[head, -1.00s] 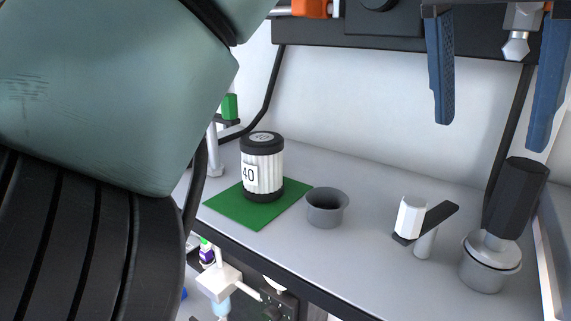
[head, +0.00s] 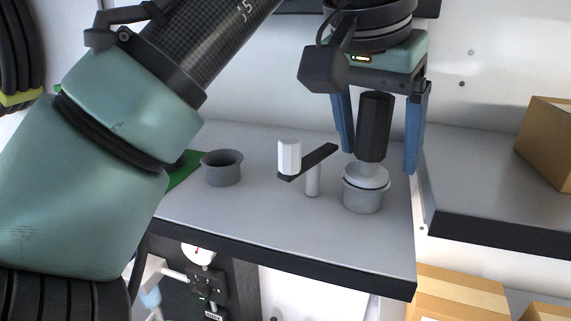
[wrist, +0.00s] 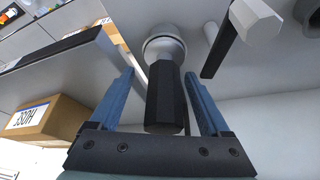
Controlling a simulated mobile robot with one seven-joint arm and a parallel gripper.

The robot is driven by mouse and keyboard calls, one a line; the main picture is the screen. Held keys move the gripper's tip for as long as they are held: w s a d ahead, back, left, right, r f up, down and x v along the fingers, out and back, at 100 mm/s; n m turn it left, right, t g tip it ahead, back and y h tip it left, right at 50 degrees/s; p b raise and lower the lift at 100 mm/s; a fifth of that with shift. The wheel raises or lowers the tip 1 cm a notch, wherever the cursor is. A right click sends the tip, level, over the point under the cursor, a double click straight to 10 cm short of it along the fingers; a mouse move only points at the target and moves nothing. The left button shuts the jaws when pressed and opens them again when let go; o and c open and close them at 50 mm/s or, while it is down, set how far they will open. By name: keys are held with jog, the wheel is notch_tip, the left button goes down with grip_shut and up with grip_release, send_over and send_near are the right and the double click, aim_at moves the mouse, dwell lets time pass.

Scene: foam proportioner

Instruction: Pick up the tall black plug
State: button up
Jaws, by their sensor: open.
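The tall black plug (head: 374,126) stands upright in a grey cup (head: 364,197) on the bench, with a pale flange below its black faceted handle. My gripper (head: 378,160) is above it with the fingers pointing down, one blue finger on each side of the black handle. The gripper is open, and gaps show between the handle and both fingers. In the wrist view the black plug (wrist: 167,98) lies between the two blue fingers (wrist: 160,88), also with gaps on both sides.
A white knob on a black lever (head: 308,161) stands on a post left of the plug. An empty grey cup (head: 222,168) and a green mat (head: 184,168) are further left. A raised shelf (head: 490,195) with a cardboard box (head: 548,140) is close on the right.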

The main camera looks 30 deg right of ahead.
jog(key=shift+w+d+f, duration=0.15)
jog(key=shift+w+f, duration=0.25)
jog(key=shift+f, duration=0.05)
jog(key=shift+s+r, duration=0.15)
jog(key=shift+s, duration=0.1)
jog(key=shift+c, duration=0.2)
jog(key=shift+s, duration=0.1)
jog(key=shift+c, duration=1.1)
jog(key=shift+w, duration=0.2)
jog(key=c, duration=0.7)
grip_shut()
